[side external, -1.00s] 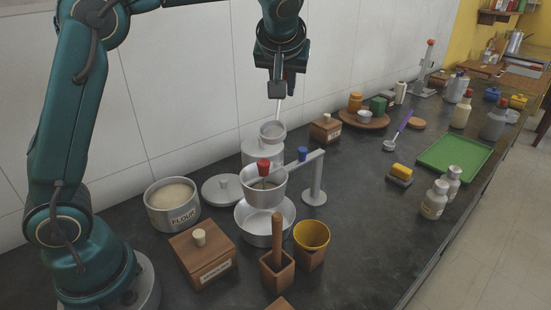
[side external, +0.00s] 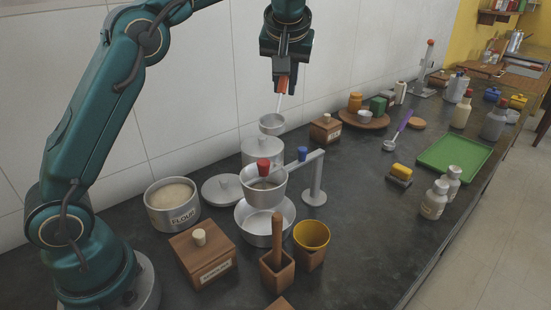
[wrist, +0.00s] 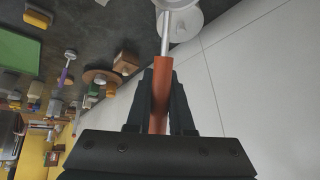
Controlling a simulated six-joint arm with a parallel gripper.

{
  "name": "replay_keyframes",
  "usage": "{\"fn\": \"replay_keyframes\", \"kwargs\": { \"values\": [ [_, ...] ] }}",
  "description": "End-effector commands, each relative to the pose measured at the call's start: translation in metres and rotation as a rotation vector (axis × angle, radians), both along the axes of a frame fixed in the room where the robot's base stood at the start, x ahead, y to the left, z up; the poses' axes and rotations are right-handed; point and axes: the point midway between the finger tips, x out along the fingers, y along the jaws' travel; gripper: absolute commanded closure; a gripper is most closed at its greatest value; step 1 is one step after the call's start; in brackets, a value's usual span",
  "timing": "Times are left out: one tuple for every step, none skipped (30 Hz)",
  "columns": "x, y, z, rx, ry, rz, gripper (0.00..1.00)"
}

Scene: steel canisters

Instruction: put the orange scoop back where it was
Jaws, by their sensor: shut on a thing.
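My gripper (side external: 286,86) is shut on the orange handle of the scoop, which hangs from the jaws. In the wrist view my gripper (wrist: 161,82) has its two dark fingers on either side of the orange scoop (wrist: 162,95). In the side view the scoop's (side external: 272,124) steel shaft runs down to a round metal cup, held in the air just above a steel canister (side external: 262,152) by the wall. The cup overlaps the canister's top in the picture. I cannot tell whether that canister is open or what the cup holds.
An open flour canister (side external: 172,219) stands left, with a loose lid (side external: 222,190) beside it. A metal pan on a stand (side external: 315,180) is in front, above a steel bowl (side external: 252,232). A purple-handled scoop (side external: 398,132) lies right.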

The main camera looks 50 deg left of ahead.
Motion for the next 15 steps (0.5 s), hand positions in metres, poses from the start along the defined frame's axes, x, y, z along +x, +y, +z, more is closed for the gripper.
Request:
{"fn": "replay_keyframes", "kwargs": {
  "values": [
    [0.0,0.0,0.0,-0.004,0.004,-0.007,1.0],
    [0.001,0.0,0.001,-0.005,0.006,-0.019,1.0],
    [0.002,0.0,0.001,-0.007,0.01,-0.041,1.0],
    [0.003,-0.001,0.001,-0.01,0.015,-0.066,1.0],
    [0.005,-0.003,0.001,-0.011,0.018,-0.097,1.0],
    [0.008,-0.006,0.0,-0.014,0.025,-0.148,1.0],
    [0.01,-0.009,-0.001,-0.015,0.029,-0.192,1.0],
    [0.013,-0.015,-0.003,-0.016,0.036,-0.245,1.0],
    [0.017,-0.023,-0.006,-0.017,0.042,-0.321,1.0],
    [0.02,-0.032,-0.01,-0.018,0.047,-0.386,1.0],
    [0.023,-0.042,-0.013,-0.019,0.051,-0.449,1.0],
    [0.027,-0.056,-0.018,-0.019,0.058,-0.54,1.0],
    [0.029,-0.068,-0.022,-0.019,0.062,-0.607,1.0],
    [0.031,-0.08,-0.027,-0.017,0.069,-0.677,1.0],
    [0.033,-0.098,-0.033,-0.016,0.074,-0.771,1.0]
  ]
}}
